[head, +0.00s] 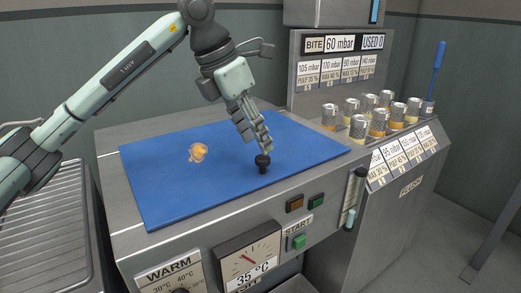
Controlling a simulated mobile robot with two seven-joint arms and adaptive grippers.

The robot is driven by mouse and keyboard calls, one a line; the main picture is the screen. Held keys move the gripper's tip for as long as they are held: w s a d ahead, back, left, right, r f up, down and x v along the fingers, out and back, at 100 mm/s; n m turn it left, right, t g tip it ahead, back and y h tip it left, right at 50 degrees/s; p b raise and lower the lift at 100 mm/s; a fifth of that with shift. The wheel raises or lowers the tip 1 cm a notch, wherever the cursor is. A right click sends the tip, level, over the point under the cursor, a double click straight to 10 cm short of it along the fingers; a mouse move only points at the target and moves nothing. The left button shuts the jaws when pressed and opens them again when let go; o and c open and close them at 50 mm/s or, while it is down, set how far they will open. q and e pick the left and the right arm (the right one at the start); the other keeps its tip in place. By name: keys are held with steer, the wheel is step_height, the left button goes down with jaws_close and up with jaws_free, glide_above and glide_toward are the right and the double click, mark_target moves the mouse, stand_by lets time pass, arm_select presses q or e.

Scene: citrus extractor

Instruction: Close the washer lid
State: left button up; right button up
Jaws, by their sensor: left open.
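A flat blue panel (180,185) lies on top of the grey steel machine. A black knob (262,164) stands upright near its front edge. No part is labelled as the washer lid; I cannot tell whether this panel is the lid. My left gripper (264,146) reaches down from above, its fingers just over the knob and partly overlapping it in the picture. It is open; whether it touches the knob is unclear. My right gripper is not in view.
A small orange piece (198,152) lies on the panel, left of the knob. Several metal cups (378,122) stand on the right shelf, beside a blue-handled tool (437,62). A dial (248,257) and green START button (299,241) are on the front. A ribbed tray (45,235) is at left.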

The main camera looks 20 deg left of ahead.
arm_select(q)
steer(key=v, duration=0.7)
steer(key=shift+f, duration=0.1)
